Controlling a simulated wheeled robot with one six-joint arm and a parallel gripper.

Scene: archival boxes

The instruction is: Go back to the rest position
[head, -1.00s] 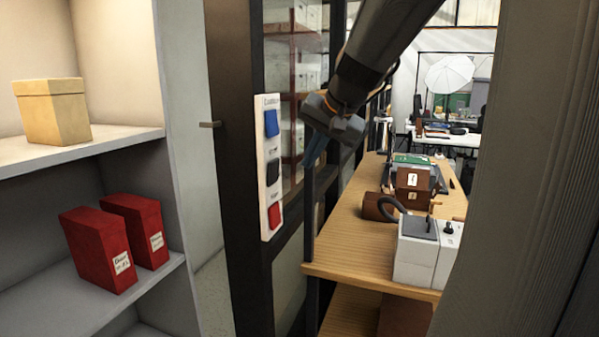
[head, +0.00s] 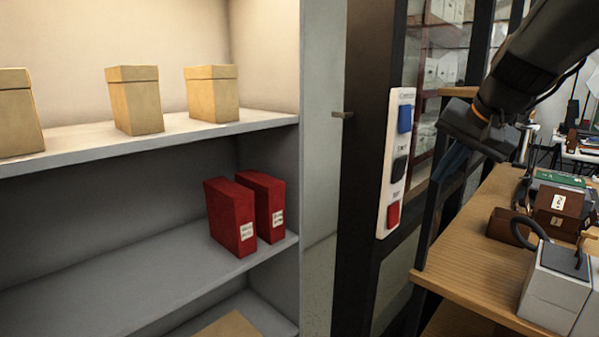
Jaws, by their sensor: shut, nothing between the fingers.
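My gripper (head: 452,160) hangs at the end of my dark arm at the upper right of the head view. Its fingers point down and to the left, shut, with nothing held. It is to the right of a white control panel (head: 397,165) with blue, black and red buttons, and appears apart from it. Part of the fingers is dark against the glass and hard to make out.
A grey shelf unit (head: 270,125) on the left holds tan boxes (head: 136,100) above and two red boxes (head: 230,215) below. A wooden table (head: 480,260) at right bears a grey-white device (head: 556,285) and brown boxes (head: 556,212). A dark door frame (head: 365,120) stands between.

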